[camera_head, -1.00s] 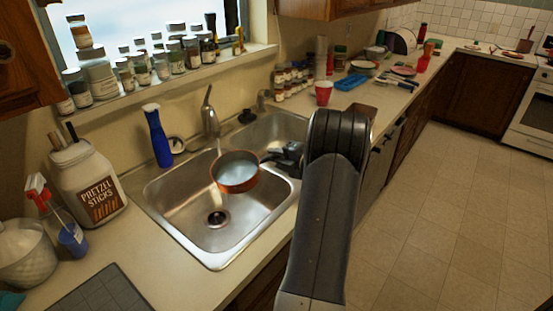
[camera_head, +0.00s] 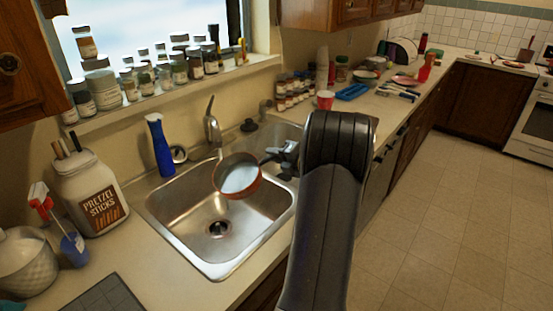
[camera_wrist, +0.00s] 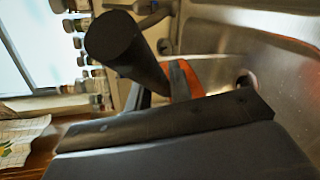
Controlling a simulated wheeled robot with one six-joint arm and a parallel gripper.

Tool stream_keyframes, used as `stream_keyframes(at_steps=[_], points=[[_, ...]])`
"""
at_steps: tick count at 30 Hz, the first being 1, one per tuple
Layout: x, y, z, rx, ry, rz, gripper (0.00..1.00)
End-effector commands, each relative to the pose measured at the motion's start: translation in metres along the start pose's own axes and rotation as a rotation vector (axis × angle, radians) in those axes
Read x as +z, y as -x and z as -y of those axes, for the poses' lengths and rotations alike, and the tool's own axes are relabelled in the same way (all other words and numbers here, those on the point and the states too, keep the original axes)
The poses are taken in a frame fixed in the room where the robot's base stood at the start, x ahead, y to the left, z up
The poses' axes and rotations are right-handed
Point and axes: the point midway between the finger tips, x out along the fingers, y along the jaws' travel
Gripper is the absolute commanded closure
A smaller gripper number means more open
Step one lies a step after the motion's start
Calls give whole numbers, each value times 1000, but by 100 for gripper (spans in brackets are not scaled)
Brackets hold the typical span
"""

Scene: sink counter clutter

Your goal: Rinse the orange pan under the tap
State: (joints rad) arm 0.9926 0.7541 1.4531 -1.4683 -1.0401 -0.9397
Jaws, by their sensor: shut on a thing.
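The orange pan (camera_head: 238,178) hangs over the sink (camera_head: 270,222), tilted, with its open side toward the camera. Its inside looks pale and bluish; I cannot tell whether it holds water. My gripper (camera_head: 282,156) is shut on the pan's dark handle, to the right of the pan and partly hidden by my arm. In the wrist view, the dark handle (camera_wrist: 128,50) and a sliver of the orange pan (camera_wrist: 194,72) show by the fingers. The metal tap (camera_head: 212,126) stands behind the sink, its spout end just above the pan's back left rim.
Several small jars line the window sill. A red cup (camera_head: 325,99) and a blue tray (camera_head: 352,92) are on the counter beyond. The front left basin below the pan is empty.

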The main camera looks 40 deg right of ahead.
Motion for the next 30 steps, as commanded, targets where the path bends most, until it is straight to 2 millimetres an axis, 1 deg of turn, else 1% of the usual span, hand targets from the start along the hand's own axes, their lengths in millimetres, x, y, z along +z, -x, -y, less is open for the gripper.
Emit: stream_keyframes(at_steps=[3, 30], points=[[0, 2, -8, -1, 29, 8, 100], [-9, 9, -48, -25, 243, 52, 100]])
